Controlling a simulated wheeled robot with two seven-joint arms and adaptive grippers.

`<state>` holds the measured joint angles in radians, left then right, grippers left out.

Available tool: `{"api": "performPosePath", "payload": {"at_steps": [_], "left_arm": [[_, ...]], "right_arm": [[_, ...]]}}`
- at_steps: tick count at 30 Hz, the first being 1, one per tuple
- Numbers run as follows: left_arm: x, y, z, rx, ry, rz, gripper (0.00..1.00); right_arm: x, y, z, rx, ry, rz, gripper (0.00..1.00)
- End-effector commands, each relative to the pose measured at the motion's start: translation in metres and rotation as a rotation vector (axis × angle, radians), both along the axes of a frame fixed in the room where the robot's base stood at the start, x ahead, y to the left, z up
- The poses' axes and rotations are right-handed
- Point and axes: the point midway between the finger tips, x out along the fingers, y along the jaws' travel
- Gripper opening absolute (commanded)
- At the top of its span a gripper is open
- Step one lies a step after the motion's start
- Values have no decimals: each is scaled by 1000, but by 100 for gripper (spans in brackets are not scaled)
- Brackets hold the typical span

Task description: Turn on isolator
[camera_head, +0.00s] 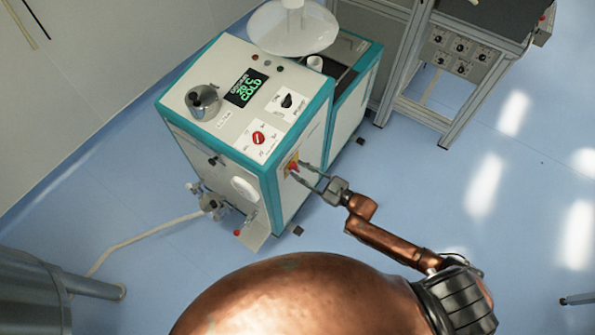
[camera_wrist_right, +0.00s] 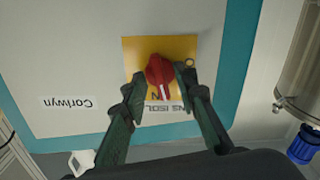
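The isolator is a red rotary knob (camera_wrist_right: 160,72) on a yellow plate (camera_wrist_right: 184,47). It is on the teal-edged side panel of a white machine (camera_head: 185,125); in the head view the red knob (camera_head: 293,166) is small. Partly covered lettering on the plate appears upside down in the wrist view. My right gripper (camera_head: 308,177) reaches the panel from the right. In the wrist view its two fingers (camera_wrist_right: 166,88) are open on either side of the knob, apparently with gaps. Whether a fingertip touches the knob or plate is unclear. My left gripper is not in view.
The machine top carries a green-lit display (camera_head: 246,88), another red knob (camera_head: 258,138) and a metal pot (camera_head: 203,102). A hose (camera_head: 150,234) runs along the floor at left. A bench frame (camera_head: 455,90) stands at the back right. The blue floor at right is mostly clear.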

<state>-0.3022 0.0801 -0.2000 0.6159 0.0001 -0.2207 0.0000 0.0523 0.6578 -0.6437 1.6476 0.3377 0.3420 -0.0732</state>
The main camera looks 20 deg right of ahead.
Motion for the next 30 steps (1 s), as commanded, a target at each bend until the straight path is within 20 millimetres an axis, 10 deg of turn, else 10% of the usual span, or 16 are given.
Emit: {"api": "performPosePath", "payload": {"at_steps": [30], "left_arm": [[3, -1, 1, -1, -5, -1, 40]], "right_arm": [[3, 4, 0, 7, 7, 3, 0]]}}
